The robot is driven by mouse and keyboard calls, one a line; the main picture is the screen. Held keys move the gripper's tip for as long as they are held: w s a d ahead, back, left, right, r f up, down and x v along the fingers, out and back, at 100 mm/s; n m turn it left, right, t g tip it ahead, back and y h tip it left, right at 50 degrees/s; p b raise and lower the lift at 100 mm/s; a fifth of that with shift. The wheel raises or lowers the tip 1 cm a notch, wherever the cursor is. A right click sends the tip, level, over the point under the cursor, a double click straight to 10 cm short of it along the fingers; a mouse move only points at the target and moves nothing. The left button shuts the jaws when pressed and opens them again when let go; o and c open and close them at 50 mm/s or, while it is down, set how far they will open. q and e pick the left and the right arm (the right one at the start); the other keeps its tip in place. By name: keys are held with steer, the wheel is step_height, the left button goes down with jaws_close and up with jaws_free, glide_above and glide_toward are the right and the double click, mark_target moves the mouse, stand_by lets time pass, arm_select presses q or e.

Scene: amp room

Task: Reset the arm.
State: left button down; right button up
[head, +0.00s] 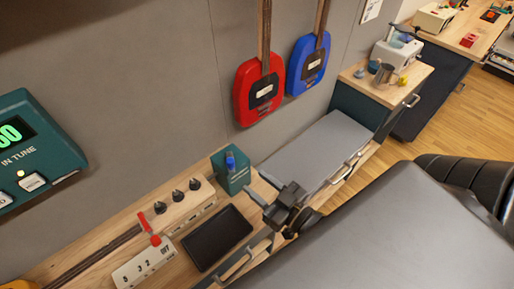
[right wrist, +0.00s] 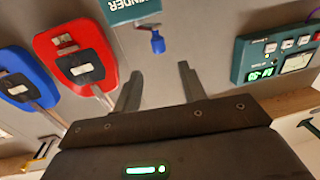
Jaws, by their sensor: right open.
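My right gripper (head: 262,188) is over the wooden bench in the head view, close to the right side of a teal box (head: 233,178) with a blue part on top. Its two fingers are spread apart with nothing between them. In the right wrist view the open fingers (right wrist: 160,84) also show, with a teal box lettered "WINDER" (right wrist: 132,10) and its blue knob (right wrist: 157,42) beyond them. I cannot tell whether the gripper touches anything. My left gripper is not in view.
A red guitar-shaped item (head: 258,92) and a blue one (head: 308,65) hang on the grey wall. A tuner (head: 35,150) is at the left. A black tray (head: 217,238) and a switch panel (head: 146,264) are on the bench. A grey bench top (head: 318,150) lies clear.

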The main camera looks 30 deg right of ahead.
steer(key=d+f+g+h, duration=0.1)
steer(key=f+g, duration=0.1)
steer(key=f, duration=0.1)
steer(key=s+f+g, duration=0.1)
steer(key=f+g, duration=0.2)
steer(key=f, duration=0.1)
steer(key=d+f+g+h, duration=0.1)
steer(key=f+g, duration=0.1)
steer(key=f, duration=0.1)
steer(key=shift+s+d+f+h, duration=0.25)
steer(key=shift+s+d+h, duration=0.05)
steer(key=s+d+f+g+h, duration=0.2)
steer(key=s+d+f+g, duration=0.1)
steer(key=s+f+g, duration=0.35)
step_height(320, 180, down, 26)
steer(key=s+g+b, duration=0.1)
steer(key=s+g, duration=0.1)
steer(key=s+d+f+b, duration=0.1)
steer(key=s+d+f, duration=0.1)
steer(key=s+f, duration=1.4)
steer(key=shift+s+d+f+g, duration=0.15)
steer(key=shift+s+d+g, duration=0.1)
steer(key=shift+g, duration=0.2)
